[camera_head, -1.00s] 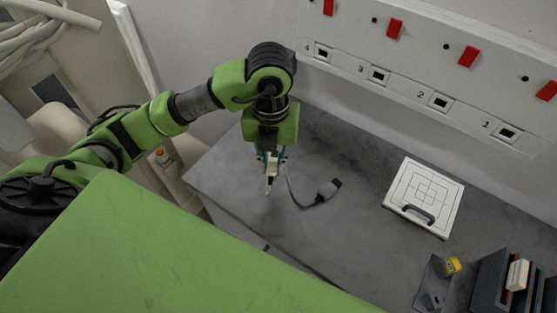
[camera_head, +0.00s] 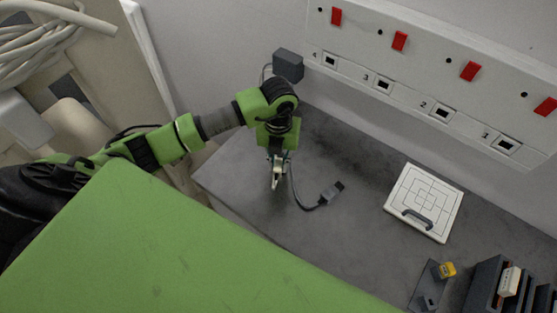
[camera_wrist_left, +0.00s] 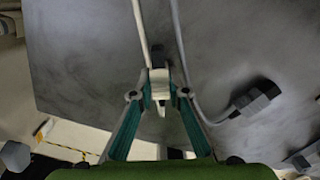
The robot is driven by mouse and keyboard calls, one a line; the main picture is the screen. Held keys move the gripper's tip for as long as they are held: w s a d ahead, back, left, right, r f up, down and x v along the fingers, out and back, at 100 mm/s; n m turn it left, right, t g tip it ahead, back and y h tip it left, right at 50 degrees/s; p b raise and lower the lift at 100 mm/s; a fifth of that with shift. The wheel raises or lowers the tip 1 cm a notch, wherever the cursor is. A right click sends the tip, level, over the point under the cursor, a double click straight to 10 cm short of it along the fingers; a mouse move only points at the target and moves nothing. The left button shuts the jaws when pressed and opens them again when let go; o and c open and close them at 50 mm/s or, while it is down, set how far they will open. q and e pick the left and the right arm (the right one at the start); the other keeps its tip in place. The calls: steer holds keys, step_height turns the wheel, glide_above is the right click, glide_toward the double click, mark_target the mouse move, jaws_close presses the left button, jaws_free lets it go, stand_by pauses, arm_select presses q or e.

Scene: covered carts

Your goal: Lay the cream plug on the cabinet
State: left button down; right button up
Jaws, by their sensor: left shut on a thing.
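My left gripper (camera_head: 277,165) is over the left part of the grey cabinet top (camera_head: 330,245). In the left wrist view its fingers (camera_wrist_left: 159,90) are closed on the cream plug (camera_wrist_left: 160,80), with a pale cable running up from it. In the head view the plug (camera_head: 276,182) is a small light shape below the fingers. I cannot tell whether it touches the top. My right gripper is not in view.
A grey connector (camera_head: 332,193) on a cable lies just right of the gripper. A white board with a handle (camera_head: 424,200), a small stand with a yellow piece (camera_head: 447,269) and a dark rack (camera_head: 489,285) occupy the right. Numbered wall sockets (camera_head: 384,84) run behind.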

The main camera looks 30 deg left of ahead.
mark_target(279, 164)
arm_select(q)
steer(key=shift+f, duration=0.2)
steer(key=c, duration=2)
jaws_free()
steer(key=shift+o, duration=0.2)
steer(key=shift+r, duration=0.15)
step_height(279, 164, up, 12)
steer(key=b, duration=0.3)
